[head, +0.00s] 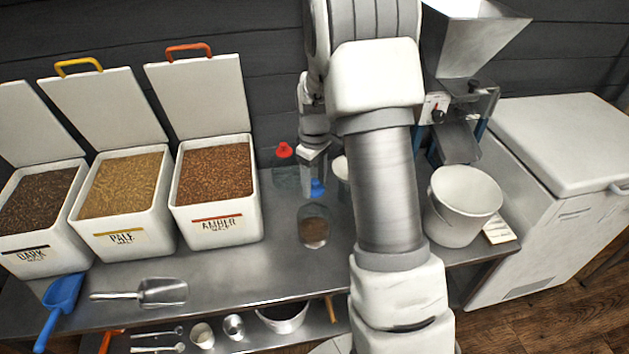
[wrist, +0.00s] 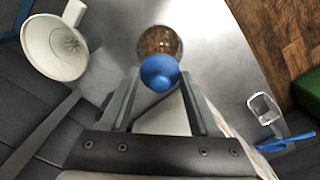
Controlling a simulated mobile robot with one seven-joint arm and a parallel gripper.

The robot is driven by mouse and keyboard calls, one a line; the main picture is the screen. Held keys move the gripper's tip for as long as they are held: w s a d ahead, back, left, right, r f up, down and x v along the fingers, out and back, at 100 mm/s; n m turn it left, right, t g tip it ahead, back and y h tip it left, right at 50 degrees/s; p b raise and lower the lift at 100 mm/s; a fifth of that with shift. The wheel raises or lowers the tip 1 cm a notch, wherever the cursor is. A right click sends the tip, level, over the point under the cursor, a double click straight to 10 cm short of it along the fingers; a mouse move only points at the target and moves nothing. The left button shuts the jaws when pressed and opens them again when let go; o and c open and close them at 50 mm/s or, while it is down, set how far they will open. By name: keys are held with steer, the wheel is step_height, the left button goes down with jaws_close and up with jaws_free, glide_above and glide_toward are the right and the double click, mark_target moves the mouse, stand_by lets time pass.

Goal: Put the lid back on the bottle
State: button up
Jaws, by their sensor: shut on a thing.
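In the wrist view the lid (wrist: 159,73) sits between my fingertips and overlaps the near edge of the bottle. The lid and the bottle look apart in the head view; the exact height between them is hard to tell.
A red-capped bottle (head: 284,168) stands behind. Open malt bins (head: 217,221) line the left. A metal scoop (head: 160,291) and a blue scoop (head: 62,297) lie in front of them. A white bucket (head: 460,218) stands under the mill at right. The bench around the bottle is clear.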

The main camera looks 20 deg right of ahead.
step_height(320, 180, down, 5)
steer(key=b, duration=0.3)
steer(key=shift+f+b, duration=0.3)
steer(key=shift+f, duration=0.05)
steer(key=shift+f, duration=0.15)
stand_by(2.3)
steer(key=o, duration=1.4)
steer(key=shift+o, duration=0.2)
steer(key=shift+r+p, duration=2.95)
steer(key=shift+r, duration=0.6)
